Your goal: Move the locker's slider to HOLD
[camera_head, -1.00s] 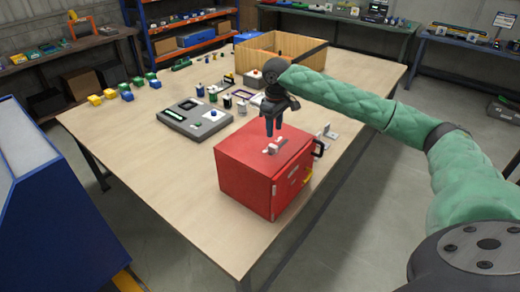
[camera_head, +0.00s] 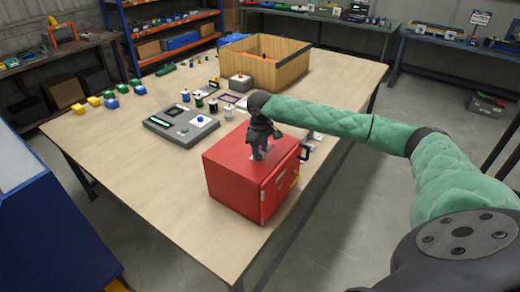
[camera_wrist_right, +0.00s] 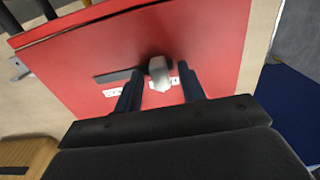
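The red locker (camera_head: 232,182) stands on the table near its front edge. Its slider knob (camera_wrist_right: 160,74), grey and rounded, sticks up from the top face in the right wrist view, at one end of a dark slot (camera_wrist_right: 118,76). White labels (camera_wrist_right: 115,92) lie beside the slot; their text is too small to read. My right gripper (camera_head: 259,155) is down at the locker top. In the right wrist view its fingers (camera_wrist_right: 160,82) stand on both sides of the knob, open, with visible gaps. My left gripper is not in view.
A grey panel (camera_head: 163,127) lies behind the locker to the left, with several small parts past it. A wooden crate (camera_head: 290,69) stands at the back. Yellow and blue blocks (camera_head: 95,102) sit at the left. The table's left front is clear.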

